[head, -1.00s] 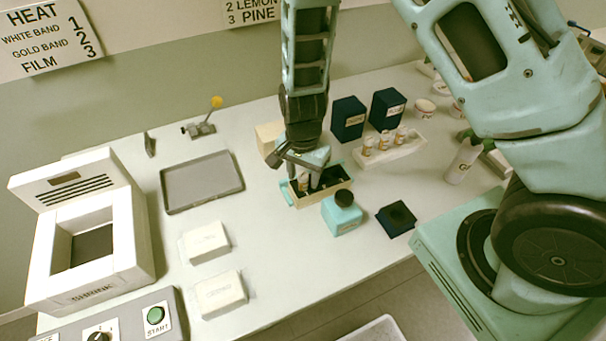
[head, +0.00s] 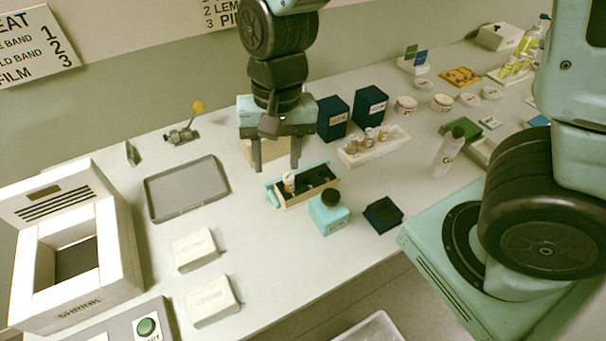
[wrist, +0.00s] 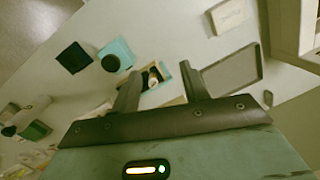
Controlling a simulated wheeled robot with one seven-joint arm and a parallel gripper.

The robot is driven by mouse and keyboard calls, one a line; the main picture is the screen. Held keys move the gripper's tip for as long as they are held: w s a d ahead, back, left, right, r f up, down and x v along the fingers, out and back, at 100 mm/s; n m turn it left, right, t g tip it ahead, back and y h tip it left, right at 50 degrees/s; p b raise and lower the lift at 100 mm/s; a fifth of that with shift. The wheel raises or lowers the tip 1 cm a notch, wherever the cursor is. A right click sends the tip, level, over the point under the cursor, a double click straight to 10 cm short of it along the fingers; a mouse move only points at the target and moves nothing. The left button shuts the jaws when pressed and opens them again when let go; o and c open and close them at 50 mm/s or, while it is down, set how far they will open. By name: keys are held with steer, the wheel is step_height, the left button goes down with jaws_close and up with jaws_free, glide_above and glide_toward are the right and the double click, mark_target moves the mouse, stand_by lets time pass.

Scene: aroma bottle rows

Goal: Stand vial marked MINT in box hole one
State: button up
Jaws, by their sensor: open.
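The small tan box (head: 310,196) with a dark insert and teal trim stands mid-table. One white-capped vial (head: 289,183) stands upright in its left end; its label is too small to read. In the wrist view the vial (wrist: 153,79) shows between and beyond my fingers. My gripper (head: 276,168) is open and empty, raised above the box and clear of the vial. Three more vials (head: 369,138) with orange-brown labels stand in a white rack (head: 389,149) to the right; their names cannot be read.
Two navy boxes (head: 333,118) stand behind. A grey tray (head: 187,187), white cartons (head: 194,250) and a shrink machine (head: 75,250) are left.

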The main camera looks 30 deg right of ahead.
steer(key=s+r+n+b, duration=0.2)
steer(key=s+r+n, duration=0.1)
steer(key=s+n, duration=0.8)
steer(key=shift+s+a+t+h, duration=0.3)
steer(key=shift+s+a, duration=0.1)
steer(key=shift+s, duration=0.1)
